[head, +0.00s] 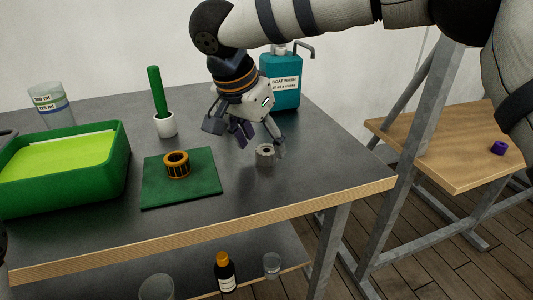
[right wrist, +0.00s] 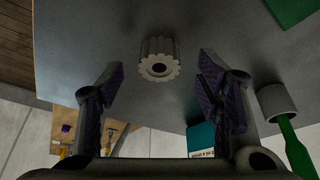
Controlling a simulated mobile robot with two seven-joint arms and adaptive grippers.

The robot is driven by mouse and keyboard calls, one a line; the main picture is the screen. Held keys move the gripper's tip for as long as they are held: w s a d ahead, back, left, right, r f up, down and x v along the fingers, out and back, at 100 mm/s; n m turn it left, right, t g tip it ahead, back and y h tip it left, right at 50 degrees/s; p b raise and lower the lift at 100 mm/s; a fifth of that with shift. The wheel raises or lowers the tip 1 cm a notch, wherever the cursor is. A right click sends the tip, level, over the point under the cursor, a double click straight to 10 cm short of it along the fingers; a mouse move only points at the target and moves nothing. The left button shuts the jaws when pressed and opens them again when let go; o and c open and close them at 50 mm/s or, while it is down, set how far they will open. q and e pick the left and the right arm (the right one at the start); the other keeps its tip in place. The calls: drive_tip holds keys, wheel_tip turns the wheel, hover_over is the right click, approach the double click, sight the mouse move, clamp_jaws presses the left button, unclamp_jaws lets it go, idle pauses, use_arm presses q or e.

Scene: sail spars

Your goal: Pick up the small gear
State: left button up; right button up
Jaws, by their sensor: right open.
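The small gear (head: 265,155) is a grey toothed piece with a dark centre hole. It stands on the dark table top, right of the green mat. In the right wrist view the gear (right wrist: 158,60) lies ahead of the fingers, between their lines. My right gripper (head: 258,138) is open and empty, just above and beside the gear. In the right wrist view its two purple-padded fingers (right wrist: 160,80) are spread wide apart, with nothing between the pads. Whether a finger touches the gear cannot be told.
An orange-and-black ring (head: 177,165) sits on the green mat (head: 203,184). A green tray (head: 115,178), a white pot (head: 164,125) with a green stick and a teal boat wash bottle (head: 287,85) stand around. The table's front right corner is clear.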

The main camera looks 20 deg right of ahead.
drive_tip(key=x, duration=0.2)
drive_tip(key=shift+d+f, duration=0.15)
drive_tip(key=shift+f, duration=0.05)
drive_tip(key=c, duration=1.3)
drive_tip(key=shift+r, duration=0.1)
